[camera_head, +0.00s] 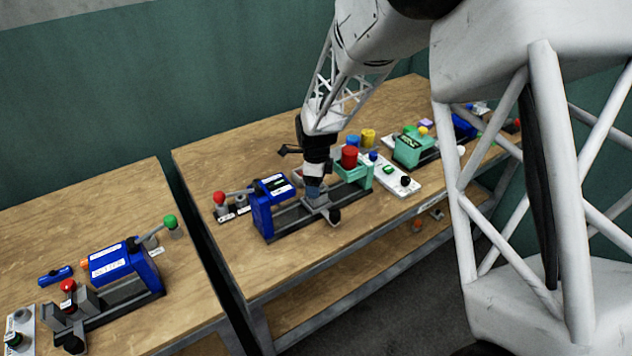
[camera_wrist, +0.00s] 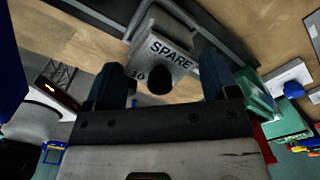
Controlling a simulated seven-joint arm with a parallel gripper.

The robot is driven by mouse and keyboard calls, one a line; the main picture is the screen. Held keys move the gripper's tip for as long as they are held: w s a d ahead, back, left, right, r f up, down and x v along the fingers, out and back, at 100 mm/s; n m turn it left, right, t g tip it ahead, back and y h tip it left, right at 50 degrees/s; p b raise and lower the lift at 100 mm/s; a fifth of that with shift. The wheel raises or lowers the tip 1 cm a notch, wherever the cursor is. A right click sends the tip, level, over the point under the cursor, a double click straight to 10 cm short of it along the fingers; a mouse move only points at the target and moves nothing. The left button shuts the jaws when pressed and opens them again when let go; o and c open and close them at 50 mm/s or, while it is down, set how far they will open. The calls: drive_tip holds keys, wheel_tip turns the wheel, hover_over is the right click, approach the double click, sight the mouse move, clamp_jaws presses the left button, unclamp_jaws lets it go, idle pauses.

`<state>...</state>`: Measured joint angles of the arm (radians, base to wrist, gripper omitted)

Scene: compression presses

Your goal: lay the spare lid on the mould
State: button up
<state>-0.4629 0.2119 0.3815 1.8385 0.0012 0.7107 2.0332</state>
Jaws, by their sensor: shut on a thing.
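In the head view a grey piece (camera_head: 320,202) shows right under the fingers, over the press bed. The mould cannot be told apart there; the gripper and lid hide what lies beneath.
A red knob (camera_head: 349,156) stands close to the right of my gripper. A red-topped lever (camera_head: 219,199) is at the press's left. A white control panel (camera_head: 394,176) lies to the right. Another press (camera_head: 120,268) stands on the left table, across a gap.

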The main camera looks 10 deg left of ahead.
drive_tip(key=shift+f, duration=0.7)
idle(1.1)
drive_tip(key=o, duration=0.8)
drive_tip(key=shift+r, duration=0.1)
drive_tip(key=shift+r, duration=3.8)
